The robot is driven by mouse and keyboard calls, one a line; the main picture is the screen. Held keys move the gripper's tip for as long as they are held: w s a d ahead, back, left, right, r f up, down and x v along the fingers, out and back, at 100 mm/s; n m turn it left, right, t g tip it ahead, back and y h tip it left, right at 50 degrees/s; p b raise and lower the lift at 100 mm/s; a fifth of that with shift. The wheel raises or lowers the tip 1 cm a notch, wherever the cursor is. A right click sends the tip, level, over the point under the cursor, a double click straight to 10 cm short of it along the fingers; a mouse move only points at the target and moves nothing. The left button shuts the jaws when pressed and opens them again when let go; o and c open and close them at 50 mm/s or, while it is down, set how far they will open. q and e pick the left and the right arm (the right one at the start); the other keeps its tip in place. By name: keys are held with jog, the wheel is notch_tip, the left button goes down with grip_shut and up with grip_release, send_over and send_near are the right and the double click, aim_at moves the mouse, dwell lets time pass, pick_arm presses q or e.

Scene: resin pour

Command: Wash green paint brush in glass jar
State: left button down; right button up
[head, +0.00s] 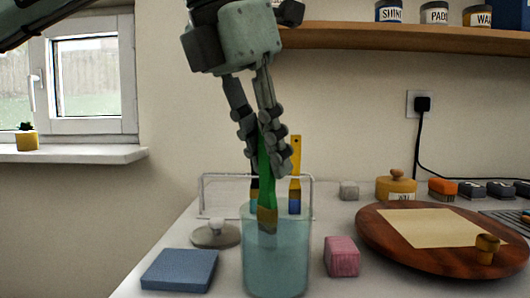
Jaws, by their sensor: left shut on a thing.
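The green paint brush (265,185) is upright in the head view, with its bristles pointing down. My left gripper (262,155) is shut on its handle from above. The glass jar (276,262) stands on the table below, filled with bluish liquid. The brush's lower end overlaps the jar's upper part; I cannot tell how deep it is inside. My right gripper is not in view.
A yellow brush (296,165) and a wire rack (215,190) stand behind the jar. A blue block (180,270) lies left, a pink block (342,257) right. A round wooden board (400,262) holds a beige sheet (430,228). A shelf (400,38) is above.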

pick_arm(q)
jog(key=shift+d+r+p, duration=0.25)
jog(key=shift+r+p, duration=0.85)
jog(key=shift+r, duration=0.4)
jog(key=shift+d+r+p, duration=0.2)
jog(key=shift+r+p, duration=0.9)
jog(key=shift+r, duration=0.35)
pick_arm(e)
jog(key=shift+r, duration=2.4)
pick_arm(q)
jog(key=shift+r, duration=0.1)
